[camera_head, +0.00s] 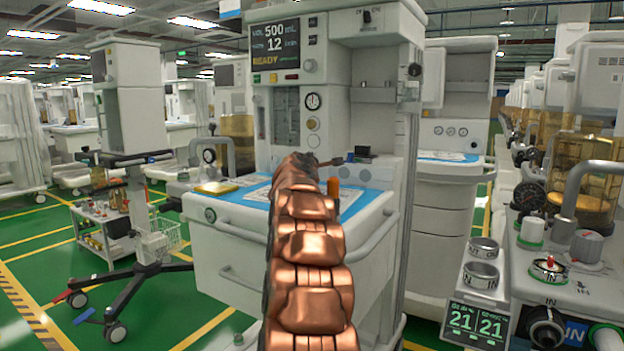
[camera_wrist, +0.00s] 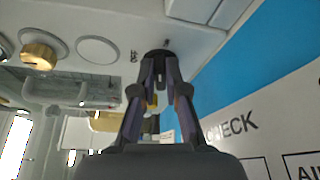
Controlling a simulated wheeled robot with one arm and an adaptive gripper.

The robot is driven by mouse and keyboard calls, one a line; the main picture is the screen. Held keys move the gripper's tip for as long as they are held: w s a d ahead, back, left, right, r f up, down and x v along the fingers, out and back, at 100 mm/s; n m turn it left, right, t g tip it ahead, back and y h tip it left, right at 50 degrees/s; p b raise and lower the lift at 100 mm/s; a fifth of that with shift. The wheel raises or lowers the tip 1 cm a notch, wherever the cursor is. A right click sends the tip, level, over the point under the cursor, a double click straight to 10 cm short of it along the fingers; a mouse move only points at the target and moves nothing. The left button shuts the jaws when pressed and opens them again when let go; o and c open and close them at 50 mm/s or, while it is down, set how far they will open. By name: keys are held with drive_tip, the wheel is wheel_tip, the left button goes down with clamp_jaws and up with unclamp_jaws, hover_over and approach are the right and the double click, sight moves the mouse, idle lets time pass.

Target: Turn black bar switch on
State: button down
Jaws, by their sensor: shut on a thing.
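In the wrist view the black bar switch (camera_wrist: 157,54) shows as a dark piece on the pale panel, with small dark markings beside it. My gripper (camera_wrist: 158,66) has its two fingers drawn together on it, and the fingertips hide most of it. The switch's exact angle and the wording of the markings cannot be made out. In the head view my gripper (camera_head: 331,160) is small and dark, at the lower panel above the cart's blue work surface. My copper-coloured arm hides part of that area, and the switch cannot be told apart there.
A gold knob (camera_wrist: 39,52) and a white disc (camera_wrist: 97,49) sit on the same panel. A small black switch (camera_head: 366,16) is high on the cart.

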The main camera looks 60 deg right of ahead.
drive_tip(key=shift+f+m+b, duration=0.4)
drive_tip(key=shift+f+b, duration=0.1)
drive_tip(key=shift+b, duration=0.55)
drive_tip(key=shift+r+m+t+b, duration=0.25)
drive_tip(key=shift+m+t+b, duration=0.05)
drive_tip(key=shift+m+b, duration=0.15)
drive_tip(key=c, duration=1.2)
unclamp_jaws()
drive_tip(key=shift+r, duration=0.1)
drive_tip(key=shift+a, duration=0.1)
drive_tip(key=shift+h, duration=0.3)
drive_tip(key=shift+v, duration=5.95)
